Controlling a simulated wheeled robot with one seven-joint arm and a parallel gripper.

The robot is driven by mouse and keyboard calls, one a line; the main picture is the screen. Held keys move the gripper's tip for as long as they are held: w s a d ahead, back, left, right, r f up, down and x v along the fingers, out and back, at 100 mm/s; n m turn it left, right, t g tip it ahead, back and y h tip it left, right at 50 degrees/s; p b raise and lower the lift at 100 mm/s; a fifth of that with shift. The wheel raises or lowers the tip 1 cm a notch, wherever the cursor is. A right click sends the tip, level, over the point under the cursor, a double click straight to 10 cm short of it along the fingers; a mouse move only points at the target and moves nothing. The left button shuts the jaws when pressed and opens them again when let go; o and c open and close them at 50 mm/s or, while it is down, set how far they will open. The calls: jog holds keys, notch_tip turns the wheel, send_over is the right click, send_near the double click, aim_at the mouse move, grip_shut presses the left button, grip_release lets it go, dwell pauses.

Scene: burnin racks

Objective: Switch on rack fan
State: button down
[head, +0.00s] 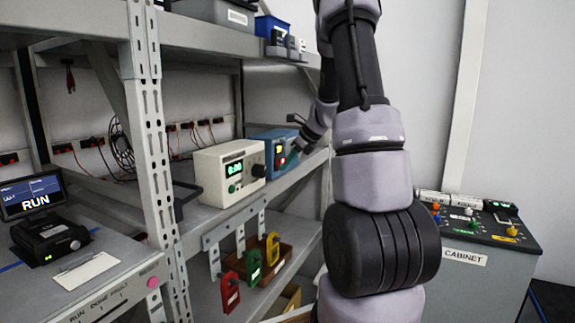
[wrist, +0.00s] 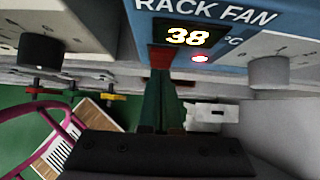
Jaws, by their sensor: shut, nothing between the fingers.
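The blue rack fan box (head: 262,136) stands on the middle shelf, right of a cream unit. In the wrist view its blue panel (wrist: 270,14) reads RACK FAN. Its display (wrist: 188,37) shows 38 °C, with a red lit lamp (wrist: 201,58) below. A red part (wrist: 160,57), perhaps the switch, sits left of the lamp at my fingertips. My gripper (wrist: 160,80) is shut and empty, pointing at this part. Touch cannot be told. In the head view my gripper (head: 293,156) is at the box's front, hiding part of it.
The cream unit (head: 228,170) with a green display stands close left. Red, green and yellow padlock-shaped tags (head: 252,266) hang below the shelf. A cabinet with coloured knobs (head: 465,245) stands at right. A RUN screen (head: 33,196) stands at left.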

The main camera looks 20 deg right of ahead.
jog(key=shift+w+a+f, duration=0.15)
jog(key=shift+w+a, duration=0.05)
jog(key=shift+r, duration=0.85)
jog(key=s+d+f+v, duration=0.1)
jog(key=f+v, duration=0.1)
jog(key=v, duration=1.1)
jog(key=shift+s+d, duration=0.35)
jog(key=shift+s, duration=0.05)
